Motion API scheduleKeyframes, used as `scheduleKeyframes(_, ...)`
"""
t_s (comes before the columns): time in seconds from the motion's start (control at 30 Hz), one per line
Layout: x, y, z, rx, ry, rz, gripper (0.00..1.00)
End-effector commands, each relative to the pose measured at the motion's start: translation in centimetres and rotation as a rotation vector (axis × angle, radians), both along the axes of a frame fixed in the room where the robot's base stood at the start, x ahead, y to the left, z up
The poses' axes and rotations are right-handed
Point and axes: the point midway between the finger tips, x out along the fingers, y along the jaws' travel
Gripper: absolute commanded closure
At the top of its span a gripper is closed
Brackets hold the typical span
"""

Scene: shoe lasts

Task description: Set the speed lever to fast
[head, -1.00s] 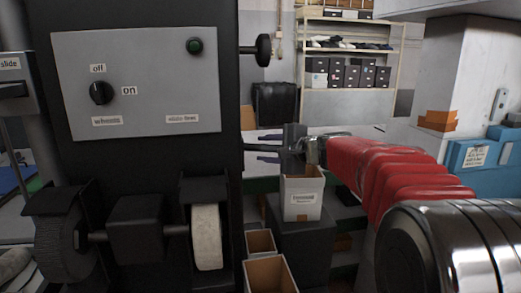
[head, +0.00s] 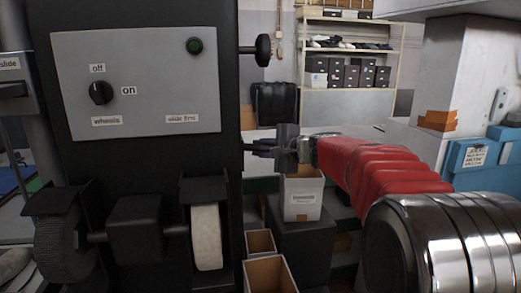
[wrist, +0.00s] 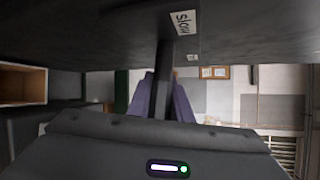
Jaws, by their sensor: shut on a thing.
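The speed lever (wrist: 163,70) is a dark rod that sticks out from the side of the black machine. In the wrist view it runs down between my gripper's two purple fingers (wrist: 160,100), which are shut on it. A label reading "slow" (wrist: 183,22), upside down in this view, is on the machine's side beside the rod's base.
The black machine (head: 150,160) has a grey panel (head: 150,65) with an off/on switch and a green button. A black side knob (head: 263,50) is above my gripper. A white box (head: 302,203) stands just below my gripper, and open bins (head: 270,275) are lower down.

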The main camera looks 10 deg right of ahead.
Motion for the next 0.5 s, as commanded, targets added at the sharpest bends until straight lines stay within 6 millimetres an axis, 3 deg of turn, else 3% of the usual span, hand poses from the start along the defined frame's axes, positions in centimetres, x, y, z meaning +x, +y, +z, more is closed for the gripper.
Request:
scheduleKeyframes(0.1,-0.03,0.01,-0.18,0.000,0.003,0.001,1.00)
scheduleKeyframes(0.5,-0.02,-0.01,-0.32,-0.001,0.005,0.002,1.00)
